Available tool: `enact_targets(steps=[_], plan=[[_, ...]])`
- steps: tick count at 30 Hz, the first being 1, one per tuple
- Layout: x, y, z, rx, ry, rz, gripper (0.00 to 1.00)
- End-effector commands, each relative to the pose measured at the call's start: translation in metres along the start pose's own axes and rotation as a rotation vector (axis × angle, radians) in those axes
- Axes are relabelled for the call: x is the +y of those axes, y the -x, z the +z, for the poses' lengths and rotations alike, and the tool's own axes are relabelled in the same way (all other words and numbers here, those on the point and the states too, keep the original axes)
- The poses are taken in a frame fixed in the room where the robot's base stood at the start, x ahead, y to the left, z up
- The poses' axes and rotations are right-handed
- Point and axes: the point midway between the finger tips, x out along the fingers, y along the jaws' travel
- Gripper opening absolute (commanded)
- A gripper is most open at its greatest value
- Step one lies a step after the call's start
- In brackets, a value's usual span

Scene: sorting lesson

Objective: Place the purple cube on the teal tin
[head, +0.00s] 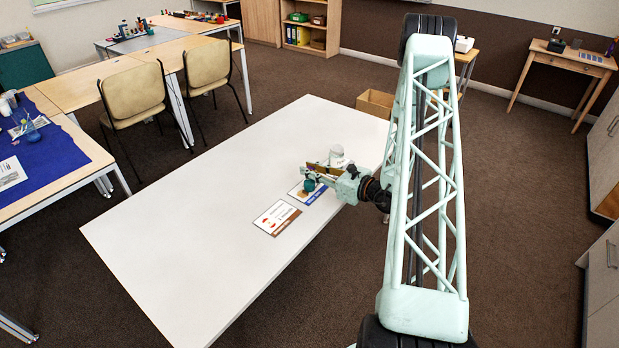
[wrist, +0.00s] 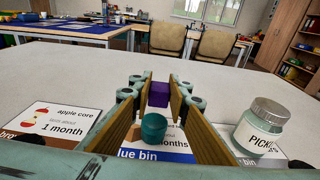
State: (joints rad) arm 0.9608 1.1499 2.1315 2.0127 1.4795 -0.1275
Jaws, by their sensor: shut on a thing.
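My gripper (wrist: 159,97) is shut on the purple cube (wrist: 158,92), which sits between the tips of its two long wooden-looking fingers in the wrist view. The teal tin (wrist: 153,128) is a small round can on a card, lower in the wrist view and nearer the camera than the cube, showing between the fingers. The cube and tin appear apart in depth; the exact gap is hard to tell. In the head view, my gripper (head: 325,174) is low over the white table, with the tin (head: 309,185) beside it.
A "blue bin" card (head: 304,194) lies under the tin. An "apple core" card (wrist: 58,126) lies to the left. A pickle jar (wrist: 261,128) stands close on the right. The white table (head: 190,230) is clear to the left; a cardboard box (head: 375,103) stands beyond it.

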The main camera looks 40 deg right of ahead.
Motion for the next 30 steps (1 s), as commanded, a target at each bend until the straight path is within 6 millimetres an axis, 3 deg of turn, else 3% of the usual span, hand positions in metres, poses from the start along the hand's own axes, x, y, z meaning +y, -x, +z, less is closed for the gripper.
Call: enact_targets(steps=[11, 23, 30], plan=[[0.0, 0.0, -0.002, 0.0, 0.0, 0.0, 0.08], [0.0, -0.005, -0.032, 0.0, -0.001, 0.0, 0.08], [0.0, -0.005, -0.035, 0.0, 0.0, 0.0, 0.08]])
